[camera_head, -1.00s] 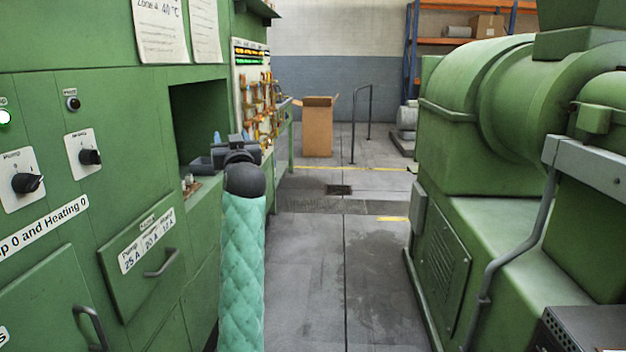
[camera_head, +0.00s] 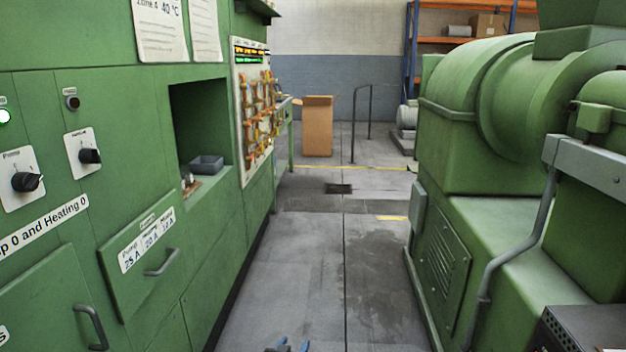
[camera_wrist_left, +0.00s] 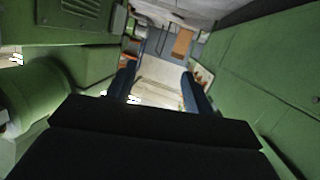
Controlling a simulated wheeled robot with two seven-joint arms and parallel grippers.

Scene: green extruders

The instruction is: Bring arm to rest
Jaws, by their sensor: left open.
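My left gripper (camera_head: 287,346) shows only as blue fingertips at the bottom edge of the head view, low over the floor between the machines. In the left wrist view its two blue fingers (camera_wrist_left: 158,92) stand apart with nothing between them, so it is open and empty. The rest of my left arm is out of the head view. My right gripper is in neither view.
A green control cabinet (camera_head: 60,235) with knobs, drawer and a recess holding a small grey tray (camera_head: 207,164) lines the left. A green extruder (camera_head: 475,130) stands on the right. A cardboard box (camera_head: 318,128) stands farther back. The grey aisle floor (camera_head: 310,240) between is clear.

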